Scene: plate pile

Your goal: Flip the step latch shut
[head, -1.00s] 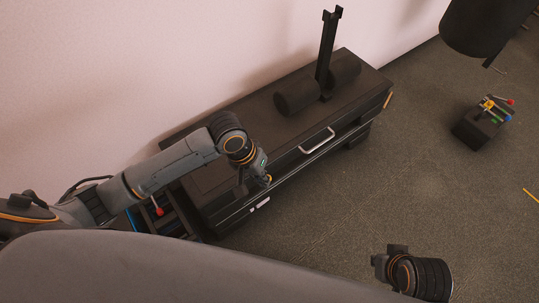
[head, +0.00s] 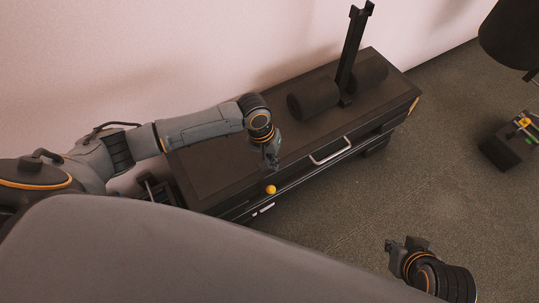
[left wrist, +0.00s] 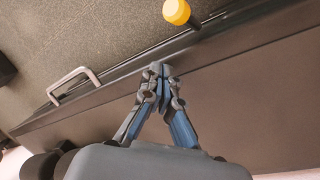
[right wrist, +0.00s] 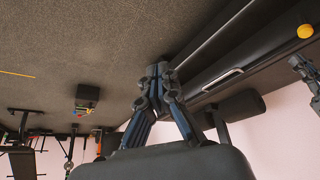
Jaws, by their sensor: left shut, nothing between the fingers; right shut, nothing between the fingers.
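A yellow knob (head: 271,189), which looks like the latch's handle end, stands at the front edge of the dark bench (head: 225,175). It also shows at the top of the left wrist view (left wrist: 177,11) on a thin stem. The latch's base is not clear. My left gripper (head: 273,164) is shut and empty over the bench top, just behind the knob and apart from it. Its closed tips (left wrist: 156,70) show in the left wrist view. My right gripper (head: 389,247) is shut and empty, over the floor in front of the bench, well away from the knob.
A silver handle (head: 330,150) is on the bench's front, right of the knob. Black rollers (head: 315,99) and an upright post (head: 354,45) stand on the bench's right part. A dark box (head: 507,150) is on the floor at right. The floor between is clear.

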